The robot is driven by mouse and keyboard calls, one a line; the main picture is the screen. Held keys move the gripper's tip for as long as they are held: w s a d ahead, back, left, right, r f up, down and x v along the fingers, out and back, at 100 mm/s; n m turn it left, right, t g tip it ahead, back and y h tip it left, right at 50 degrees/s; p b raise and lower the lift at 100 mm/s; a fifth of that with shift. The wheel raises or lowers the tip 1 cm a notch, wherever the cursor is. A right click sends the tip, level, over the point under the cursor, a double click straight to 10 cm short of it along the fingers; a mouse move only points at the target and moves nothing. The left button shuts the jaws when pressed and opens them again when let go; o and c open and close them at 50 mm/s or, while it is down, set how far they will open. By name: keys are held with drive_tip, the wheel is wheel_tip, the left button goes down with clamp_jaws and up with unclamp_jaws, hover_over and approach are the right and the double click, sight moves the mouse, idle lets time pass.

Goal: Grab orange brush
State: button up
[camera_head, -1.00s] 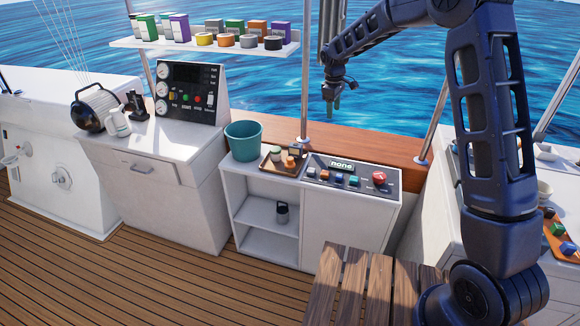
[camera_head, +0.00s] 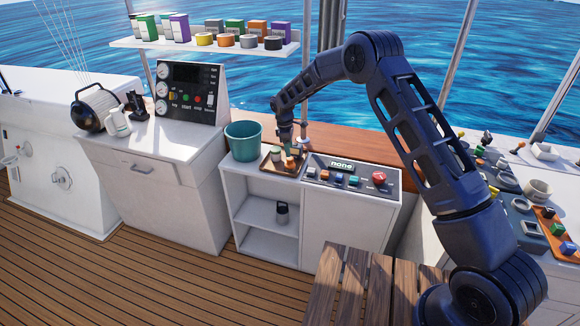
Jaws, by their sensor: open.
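A small orange item (camera_head: 290,163) stands in the brown tray (camera_head: 266,168) on the white cabinet. It may be the orange brush, but it is too small to tell. A pale item with a greenish top (camera_head: 276,156) is beside it on the left. My gripper (camera_head: 286,148) points down just above the tray, close over the orange item, with its jaws open. The gripper partly covers the back of the tray, and I cannot tell whether it touches anything.
A teal bucket (camera_head: 243,141) stands just left of the tray. A control panel with a red button (camera_head: 379,177) is right of it. A shelf (camera_head: 205,43) with boxes and tape rolls hangs at upper left. A wooden slatted surface (camera_head: 360,285) lies in front.

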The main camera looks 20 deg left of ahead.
sight(290, 162)
drive_tip(key=shift+d+f, duration=0.15)
drive_tip(key=shift+f, duration=1.3)
drive_tip(key=shift+d+f, duration=0.15)
drive_tip(key=shift+f, duration=1.3)
drive_tip(key=shift+d+f, duration=0.15)
drive_tip(key=shift+f, duration=1.3)
drive_tip(key=c, duration=0.8)
drive_tip(key=shift+o, duration=0.2)
drive_tip(key=shift+r, duration=0.1)
